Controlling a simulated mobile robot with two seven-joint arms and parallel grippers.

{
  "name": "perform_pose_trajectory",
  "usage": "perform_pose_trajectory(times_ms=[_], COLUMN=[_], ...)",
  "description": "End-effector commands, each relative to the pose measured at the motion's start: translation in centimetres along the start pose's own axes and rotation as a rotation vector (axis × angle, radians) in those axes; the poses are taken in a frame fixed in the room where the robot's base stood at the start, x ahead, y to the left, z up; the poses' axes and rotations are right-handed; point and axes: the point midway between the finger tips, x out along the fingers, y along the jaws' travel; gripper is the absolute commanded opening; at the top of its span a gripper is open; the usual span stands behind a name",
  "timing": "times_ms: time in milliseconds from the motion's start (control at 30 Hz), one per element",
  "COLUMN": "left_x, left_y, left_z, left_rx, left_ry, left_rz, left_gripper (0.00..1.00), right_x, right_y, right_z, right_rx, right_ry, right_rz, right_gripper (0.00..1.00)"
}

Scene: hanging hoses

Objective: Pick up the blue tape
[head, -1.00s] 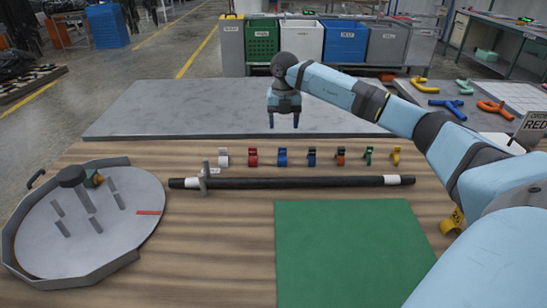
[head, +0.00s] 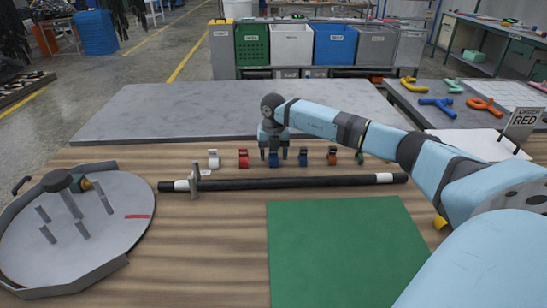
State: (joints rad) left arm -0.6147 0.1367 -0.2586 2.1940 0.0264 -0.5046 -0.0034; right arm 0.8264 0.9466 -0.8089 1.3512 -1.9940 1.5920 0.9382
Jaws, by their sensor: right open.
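The blue tape (head: 273,161) stands in a row of small coloured tapes on the wooden table, behind the black hose. My right gripper (head: 274,158) is open and pointing down over the blue tape. In this view one finger shows to each side of it. I cannot tell whether the fingers touch the tape or how they line up in depth. My left gripper is not in view.
Close neighbours are a red tape (head: 243,159) and a dark tape (head: 303,157). The black hose (head: 290,183) lies in front, with a green mat (head: 345,245) nearer.

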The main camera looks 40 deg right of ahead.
Motion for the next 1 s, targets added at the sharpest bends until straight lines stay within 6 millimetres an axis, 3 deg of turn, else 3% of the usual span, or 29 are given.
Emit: perform_pose_trajectory(times_ms=[133,367,767,1000], left_x=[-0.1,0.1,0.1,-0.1], left_y=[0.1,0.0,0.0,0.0], left_z=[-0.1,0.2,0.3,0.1], left_rx=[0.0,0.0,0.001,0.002], left_ry=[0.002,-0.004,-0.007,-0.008], left_rz=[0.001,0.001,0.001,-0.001], left_gripper=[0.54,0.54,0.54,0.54], right_x=[-0.1,-0.1,-0.3,-2.6], right_y=[0.0,0.0,0.0,0.1], right_z=[0.0,0.0,0.0,0.0], right_rx=[0.0,0.0,0.0,0.0], right_ry=[0.0,0.0,-0.001,-0.003], right_rz=[0.0,0.0,0.0,0.001], right_gripper=[0.59,0.09,0.09,0.09])
